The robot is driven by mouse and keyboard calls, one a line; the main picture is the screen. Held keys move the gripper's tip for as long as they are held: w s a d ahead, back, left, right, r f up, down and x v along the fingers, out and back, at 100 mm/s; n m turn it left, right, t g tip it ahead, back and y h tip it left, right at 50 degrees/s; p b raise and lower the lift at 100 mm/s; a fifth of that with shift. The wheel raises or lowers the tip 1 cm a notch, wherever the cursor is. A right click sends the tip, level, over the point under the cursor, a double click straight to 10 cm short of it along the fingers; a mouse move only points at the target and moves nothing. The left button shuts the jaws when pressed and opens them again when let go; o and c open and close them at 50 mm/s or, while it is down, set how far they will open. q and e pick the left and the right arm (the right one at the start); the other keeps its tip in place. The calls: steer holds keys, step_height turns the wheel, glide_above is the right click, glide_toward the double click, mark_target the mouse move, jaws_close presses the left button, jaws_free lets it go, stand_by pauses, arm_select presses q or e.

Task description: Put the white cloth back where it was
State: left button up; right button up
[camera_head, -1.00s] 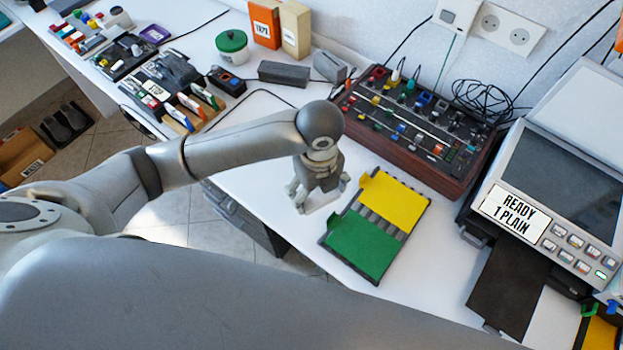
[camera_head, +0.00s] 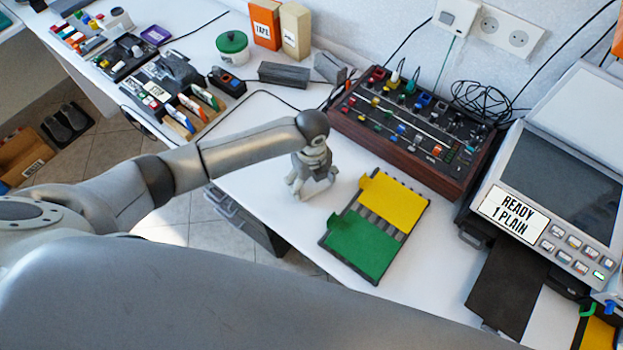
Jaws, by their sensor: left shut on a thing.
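My left gripper (camera_head: 309,187) points down over the white table, left of the green and yellow tray (camera_head: 372,228) and apart from it. It is shut on the white cloth, which is mostly hidden by the fingers and hard to tell from the white table top. I cannot tell whether the cloth touches the table. My right gripper is not in view.
A wooden-sided control panel (camera_head: 412,127) stands behind the tray. A printer-like machine (camera_head: 560,180) is at the right. A green-lidded jar (camera_head: 232,47) and grey blocks (camera_head: 284,74) stand at the back. Bare table lies behind and left of my gripper.

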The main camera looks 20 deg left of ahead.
mark_target(312, 183)
arm_select(q)
steer(key=shift+f, duration=0.15)
steer(key=o, duration=0.9)
step_height(312, 183, up, 12)
steer(key=shift+r, duration=0.25)
